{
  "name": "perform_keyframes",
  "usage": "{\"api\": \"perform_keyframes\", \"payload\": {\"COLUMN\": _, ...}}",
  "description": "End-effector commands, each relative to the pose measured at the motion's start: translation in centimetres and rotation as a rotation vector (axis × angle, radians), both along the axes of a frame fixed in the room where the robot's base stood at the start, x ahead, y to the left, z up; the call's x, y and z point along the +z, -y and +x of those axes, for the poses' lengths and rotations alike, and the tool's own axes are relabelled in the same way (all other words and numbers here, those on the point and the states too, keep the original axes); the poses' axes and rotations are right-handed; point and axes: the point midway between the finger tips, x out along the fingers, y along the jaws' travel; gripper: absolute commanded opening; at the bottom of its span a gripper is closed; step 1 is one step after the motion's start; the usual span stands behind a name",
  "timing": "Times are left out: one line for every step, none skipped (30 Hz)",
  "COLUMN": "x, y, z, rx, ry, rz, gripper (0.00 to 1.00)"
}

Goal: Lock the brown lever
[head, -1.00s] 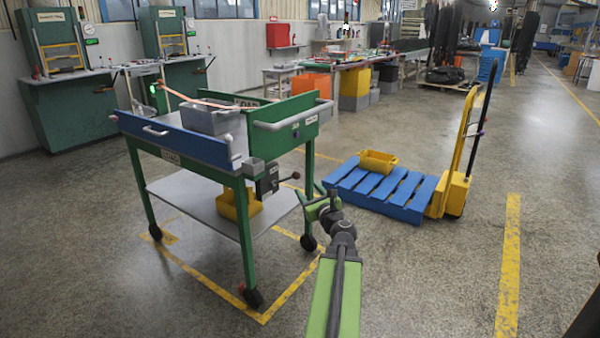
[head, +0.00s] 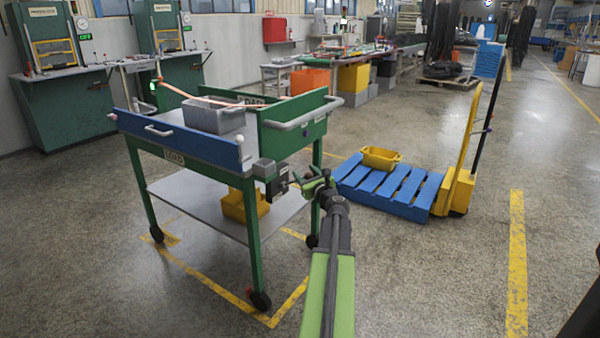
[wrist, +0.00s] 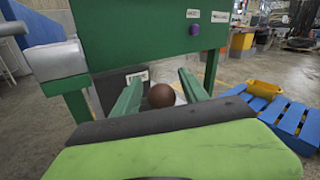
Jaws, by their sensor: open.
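The brown lever shows in the wrist view as a round brown knob (wrist: 161,95). The knob appears between my gripper's two green fingers, lower than their tips in the picture. My gripper (wrist: 160,76) is open, with a gap on both sides of the knob; I cannot tell whether the fingers reach around it. In the head view my gripper (head: 311,182) is just right of a dark box (head: 277,183) under the corner of the green cart (head: 292,122). The lever's shaft is mostly hidden.
A cart leg stands close behind my fingers. A grey tub (head: 212,117) sits on the cart and a yellow bin (head: 240,208) on its lower shelf. A blue pallet (head: 390,188) with a yellow bin (head: 381,158) lies to the right. Open floor is in front.

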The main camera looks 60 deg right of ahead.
Motion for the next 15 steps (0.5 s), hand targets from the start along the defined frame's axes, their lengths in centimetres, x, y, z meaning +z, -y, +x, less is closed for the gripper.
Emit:
{"api": "perform_keyframes", "payload": {"x": 0.00, "y": 0.21, "z": -0.05, "rx": -0.002, "ry": 0.000, "rz": 0.000, "gripper": 0.52}}
{"api": "perform_keyframes", "payload": {"x": 0.00, "y": 0.26, "z": -0.08, "rx": -0.002, "ry": 0.000, "rz": 0.000, "gripper": 0.52}}
{"api": "perform_keyframes", "payload": {"x": 0.00, "y": 0.29, "z": -0.11, "rx": -0.003, "ry": 0.000, "rz": 0.000, "gripper": 0.52}}
{"api": "perform_keyframes", "payload": {"x": 0.00, "y": 0.30, "z": -0.14, "rx": -0.003, "ry": 0.000, "rz": 0.000, "gripper": 0.52}}
{"api": "perform_keyframes", "payload": {"x": 0.00, "y": 0.30, "z": -0.16, "rx": -0.003, "ry": 0.000, "rz": 0.000, "gripper": 0.52}}
{"api": "perform_keyframes", "payload": {"x": 0.00, "y": 0.31, "z": -0.18, "rx": -0.004, "ry": 0.000, "rz": 0.000, "gripper": 0.52}}
{"api": "perform_keyframes", "payload": {"x": 0.00, "y": 0.31, "z": -0.20, "rx": -0.004, "ry": 0.000, "rz": 0.000, "gripper": 0.52}}
{"api": "perform_keyframes", "payload": {"x": 0.00, "y": 0.32, "z": -0.20, "rx": -0.004, "ry": 0.000, "rz": 0.000, "gripper": 0.52}}
{"api": "perform_keyframes", "payload": {"x": 0.00, "y": 0.33, "z": -0.22, "rx": -0.004, "ry": 0.000, "rz": 0.000, "gripper": 0.46}}
{"api": "perform_keyframes", "payload": {"x": -0.01, "y": 0.33, "z": -0.22, "rx": -0.004, "ry": 0.000, "rz": 0.000, "gripper": 0.42}}
{"api": "perform_keyframes", "payload": {"x": 0.00, "y": 0.34, "z": -0.24, "rx": -0.004, "ry": 0.000, "rz": 0.000, "gripper": 0.39}}
{"api": "perform_keyframes", "payload": {"x": 0.00, "y": 0.35, "z": -0.25, "rx": -0.005, "ry": 0.000, "rz": 0.000, "gripper": 0.33}}
{"api": "perform_keyframes", "payload": {"x": 0.00, "y": 0.36, "z": -0.27, "rx": -0.005, "ry": 0.000, "rz": 0.000, "gripper": 0.29}}
{"api": "perform_keyframes", "payload": {"x": 0.00, "y": 0.38, "z": -0.28, "rx": -0.005, "ry": 0.000, "rz": 0.000, "gripper": 0.25}}
{"api": "perform_keyframes", "payload": {"x": 0.00, "y": 0.39, "z": -0.29, "rx": -0.005, "ry": 0.000, "rz": 0.000, "gripper": 0.20}}
